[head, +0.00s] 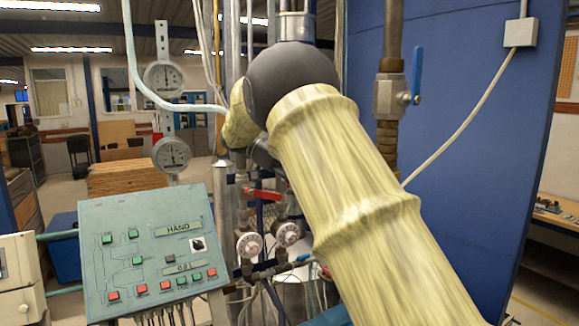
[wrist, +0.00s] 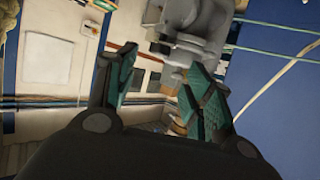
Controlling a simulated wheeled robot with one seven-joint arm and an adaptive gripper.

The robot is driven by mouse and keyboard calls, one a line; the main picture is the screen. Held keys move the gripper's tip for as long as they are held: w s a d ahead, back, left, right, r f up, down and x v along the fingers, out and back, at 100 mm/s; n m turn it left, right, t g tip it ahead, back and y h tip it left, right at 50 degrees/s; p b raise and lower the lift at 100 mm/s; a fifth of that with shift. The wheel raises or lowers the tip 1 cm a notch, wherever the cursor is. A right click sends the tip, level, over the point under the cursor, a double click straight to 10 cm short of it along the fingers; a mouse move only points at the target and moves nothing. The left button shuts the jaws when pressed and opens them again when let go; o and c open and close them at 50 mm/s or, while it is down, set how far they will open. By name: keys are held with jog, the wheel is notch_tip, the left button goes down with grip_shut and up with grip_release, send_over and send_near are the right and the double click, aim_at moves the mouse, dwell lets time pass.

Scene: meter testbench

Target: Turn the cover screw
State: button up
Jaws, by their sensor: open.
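In the wrist view my gripper (wrist: 162,57) is open, with green pads on its two fingers and nothing visible between them. A grey rounded metal fitting (wrist: 190,28) is beyond the fingers, toward the top of the picture. I cannot make out the cover screw in either view. In the head view my arm crosses the middle and right, and the gripper is hidden behind it.
A green control panel (head: 155,250) with coloured buttons stands at lower left. Two dial gauges (head: 165,79) hang above it. A blue-handled valve (head: 392,97) and pipes stand beside my arm, before a blue wall (head: 470,110).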

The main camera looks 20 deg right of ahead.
jog(key=shift+v, duration=2.45)
jog(key=shift+d, duration=0.1)
jog(key=s+d+r+n+t+h+b, duration=0.1)
jog(key=s+d+n+t+h, duration=0.25)
jog(key=s, duration=0.25)
jog(key=s+a+f+n+t+b, duration=0.2)
jog(key=s+a+n+t, duration=0.45)
jog(key=n+t, duration=0.25)
jog(key=p+x, duration=0.3)
jog(key=x, duration=0.8)
jog(key=shift+r, duration=0.4)
jog(key=shift+s+d+m, duration=0.1)
jog(key=shift+m, duration=0.15)
jog(key=c, duration=1)
